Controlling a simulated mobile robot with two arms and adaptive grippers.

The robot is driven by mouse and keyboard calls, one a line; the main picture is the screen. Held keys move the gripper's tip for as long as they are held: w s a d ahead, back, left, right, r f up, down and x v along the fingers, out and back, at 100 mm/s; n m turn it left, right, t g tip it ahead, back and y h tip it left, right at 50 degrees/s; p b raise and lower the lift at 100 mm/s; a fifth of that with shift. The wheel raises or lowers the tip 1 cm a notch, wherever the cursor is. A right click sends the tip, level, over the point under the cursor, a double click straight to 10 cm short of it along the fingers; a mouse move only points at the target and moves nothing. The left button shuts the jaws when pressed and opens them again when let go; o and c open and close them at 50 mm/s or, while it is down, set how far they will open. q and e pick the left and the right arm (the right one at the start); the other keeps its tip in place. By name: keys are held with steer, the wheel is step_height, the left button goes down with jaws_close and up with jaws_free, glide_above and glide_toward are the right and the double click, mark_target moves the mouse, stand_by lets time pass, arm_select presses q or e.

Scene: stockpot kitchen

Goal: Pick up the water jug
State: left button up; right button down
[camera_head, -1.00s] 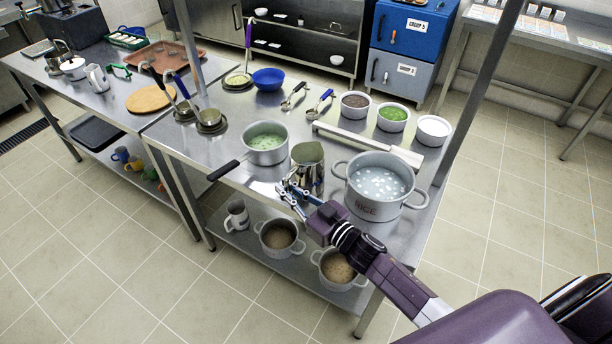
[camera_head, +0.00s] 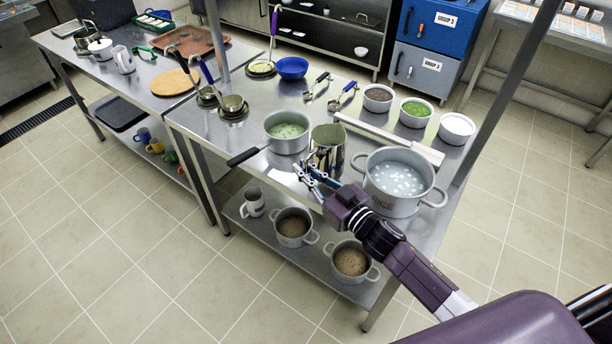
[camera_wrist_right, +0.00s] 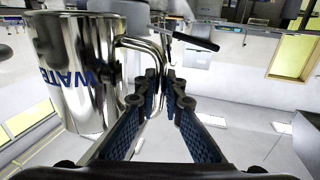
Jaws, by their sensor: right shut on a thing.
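The water jug (camera_head: 327,148) is a shiny steel jug between the green-filled saucepan and the rice pot, near the front edge of the steel table. It looks upright. In the right wrist view the jug (camera_wrist_right: 75,70) fills the left side, with blue letters "WATE" showing on its wall. My right gripper (camera_head: 312,178) is at the jug's near side. In the wrist view its blue-padded fingers (camera_wrist_right: 162,82) are closed around the jug's curved handle. I cannot tell for sure whether the jug's base is clear of the tabletop. My left gripper is not in view.
A rice pot (camera_head: 397,203) stands close to the right of the jug. A saucepan (camera_head: 287,146) with green contents is to the left, its dark handle over the front edge. A long steel bar (camera_head: 385,137) lies behind. A post (camera_head: 507,90) rises at the right corner.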

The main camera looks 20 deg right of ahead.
step_height(320, 180, up, 17)
stand_by(0.7)
